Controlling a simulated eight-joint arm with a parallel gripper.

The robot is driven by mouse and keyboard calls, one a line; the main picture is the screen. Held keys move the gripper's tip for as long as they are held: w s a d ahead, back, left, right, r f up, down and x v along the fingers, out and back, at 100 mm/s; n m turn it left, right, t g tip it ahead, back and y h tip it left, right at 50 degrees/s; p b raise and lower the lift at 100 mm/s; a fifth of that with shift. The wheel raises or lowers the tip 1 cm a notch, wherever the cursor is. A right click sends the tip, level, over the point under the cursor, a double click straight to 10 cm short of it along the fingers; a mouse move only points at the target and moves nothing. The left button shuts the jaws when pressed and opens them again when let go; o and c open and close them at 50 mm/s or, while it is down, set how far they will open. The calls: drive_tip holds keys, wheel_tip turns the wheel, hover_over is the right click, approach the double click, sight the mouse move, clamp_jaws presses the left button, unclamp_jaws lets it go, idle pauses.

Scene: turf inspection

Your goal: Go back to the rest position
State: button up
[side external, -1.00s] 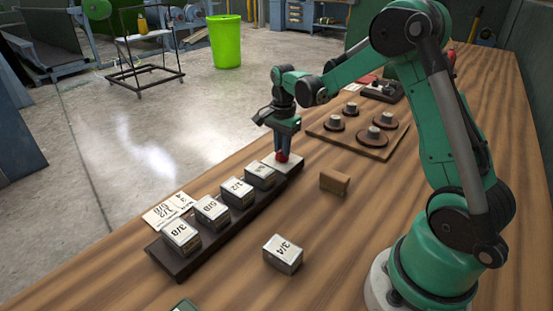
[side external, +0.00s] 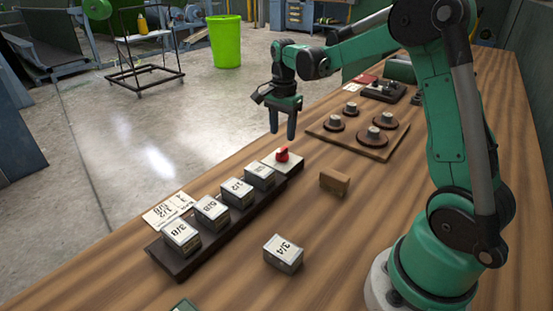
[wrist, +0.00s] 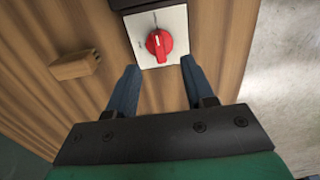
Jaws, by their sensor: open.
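My gripper (side external: 283,122) is open and empty in the side view, raised above the wooden bench with its two fingers pointing down. Below it is a red knob (side external: 283,154) on a white plate (side external: 287,167) at the far end of the dark rail. In the wrist view the red knob (wrist: 159,42) shows ahead of and between the open fingers (wrist: 158,88), apart from both of them. I cannot read the marks on the plate.
A dark rail (side external: 190,264) carries several labelled blocks. A loose block marked 3/4 (side external: 283,254) and a brown wooden block (side external: 335,181) lie on the bench. A board with several round pieces (side external: 348,146) stands behind. A paper label (side external: 168,211) lies left of the rail.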

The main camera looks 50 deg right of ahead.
drive_tip(key=shift+r, duration=0.45)
drive_tip(key=shift+s+a+r, duration=0.1)
drive_tip(key=shift+a+r, duration=0.1)
drive_tip(key=shift+a, duration=0.05)
drive_tip(key=s+a+r+n+t, duration=0.3)
drive_tip(key=s+a+n+t, duration=0.4)
drive_tip(key=a+n, duration=0.7)
drive_tip(key=shift+s+r+n, duration=0.15)
drive_tip(key=shift+s+n, duration=1.15)
drive_tip(key=shift+n, duration=0.7)
